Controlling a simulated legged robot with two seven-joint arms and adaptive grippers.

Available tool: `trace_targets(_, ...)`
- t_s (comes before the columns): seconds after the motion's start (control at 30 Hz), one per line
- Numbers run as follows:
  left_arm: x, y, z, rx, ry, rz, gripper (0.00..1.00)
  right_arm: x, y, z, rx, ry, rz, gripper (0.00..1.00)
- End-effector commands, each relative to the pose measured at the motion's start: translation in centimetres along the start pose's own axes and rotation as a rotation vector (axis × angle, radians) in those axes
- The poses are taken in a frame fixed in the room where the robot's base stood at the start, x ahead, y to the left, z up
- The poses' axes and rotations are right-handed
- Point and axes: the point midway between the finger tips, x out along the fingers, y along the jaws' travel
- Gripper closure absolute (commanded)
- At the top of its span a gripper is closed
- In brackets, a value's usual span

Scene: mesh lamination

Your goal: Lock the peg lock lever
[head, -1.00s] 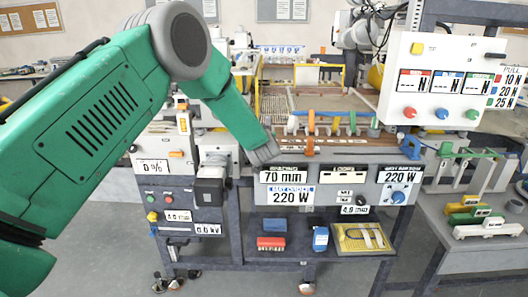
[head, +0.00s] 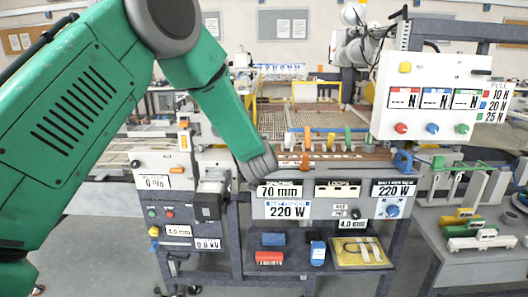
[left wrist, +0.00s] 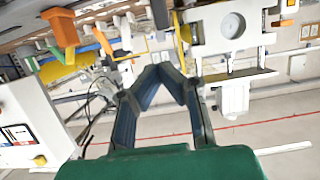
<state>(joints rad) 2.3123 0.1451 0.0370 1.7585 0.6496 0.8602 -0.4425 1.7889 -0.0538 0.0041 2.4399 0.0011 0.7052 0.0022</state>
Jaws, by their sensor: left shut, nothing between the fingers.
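My left gripper (head: 262,168) comes down from the upper left in the head view. Its tip is at the left end of the machine's front rail, just above the "70 mm" label. In the left wrist view its two dark fingers (left wrist: 160,72) meet at the tips with nothing between them. Along the rail stand an orange lever (head: 306,138), a green lever (head: 348,138) and, at the right end, a blue looped part (head: 403,160). An orange lever (left wrist: 62,28) also shows at upper left in the wrist view. I cannot tell which part is the peg lock lever. My right gripper is not in view.
A white control box (head: 430,95) with coloured knobs hangs at the right. The machine's front panel (head: 330,208) carries labels and a blue dial. A lower shelf (head: 290,282) holds boxes and a yellow tray (head: 361,252). A side bench (head: 470,268) stands at right.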

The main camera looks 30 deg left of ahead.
Motion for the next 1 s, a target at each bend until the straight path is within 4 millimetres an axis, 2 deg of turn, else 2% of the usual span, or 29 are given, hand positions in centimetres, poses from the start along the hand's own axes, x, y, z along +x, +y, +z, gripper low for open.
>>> trace_targets(0.1,-1.8,-0.1,-0.5,-0.001,0.001,0.000,1.00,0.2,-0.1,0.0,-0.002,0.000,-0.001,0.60)
trace_targets(0.23,-3.0,0.4,-0.7,0.004,0.003,-0.002,1.00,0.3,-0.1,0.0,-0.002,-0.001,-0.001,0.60)
trace_targets(0.5,-3.5,1.0,-0.9,0.009,0.006,-0.004,1.00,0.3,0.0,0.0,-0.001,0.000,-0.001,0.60)
trace_targets(0.83,-3.0,0.1,-0.6,0.002,0.000,-0.002,1.00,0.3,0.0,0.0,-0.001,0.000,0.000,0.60)
trace_targets(0.93,-2.9,0.1,1.0,0.017,-0.020,0.007,1.00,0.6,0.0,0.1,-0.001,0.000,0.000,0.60)
trace_targets(1.0,-3.1,0.3,3.8,0.044,-0.054,0.023,1.00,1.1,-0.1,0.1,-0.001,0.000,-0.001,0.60)
